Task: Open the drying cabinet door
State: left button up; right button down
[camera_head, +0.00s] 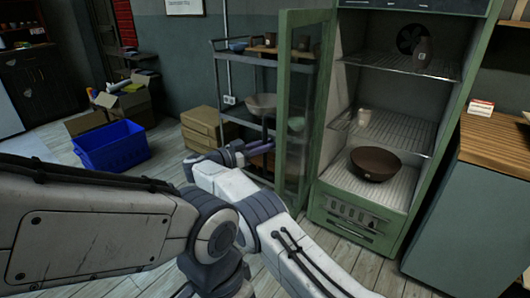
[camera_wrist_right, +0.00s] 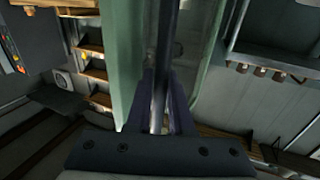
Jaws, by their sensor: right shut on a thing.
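The green drying cabinet (camera_head: 326,208) stands at the right of the head view with its front open. Its glass-paned door (camera_head: 284,110) stands swung well out to the left, showing the shelves inside. My right gripper (camera_head: 264,147) is at the door's outer side, near its free edge. In the right wrist view, my right gripper (camera_wrist_right: 161,98) is shut on the upright door handle (camera_wrist_right: 166,45), a dark metal bar between the fingers. My left gripper is not in view.
A brown bowl (camera_head: 374,163) sits on the cabinet's lower shelf. A metal rack (camera_head: 225,87) with bowls stands behind the door. A blue crate (camera_head: 110,148) and cardboard boxes (camera_head: 200,123) are on the floor at left. A wood-topped counter (camera_head: 495,140) stands right.

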jog(key=shift+w+a, duration=0.1)
jog(key=shift+a, duration=0.2)
jog(key=shift+a, duration=0.1)
jog(key=c, duration=0.8)
grip_release()
jog(key=shift+a, duration=0.1)
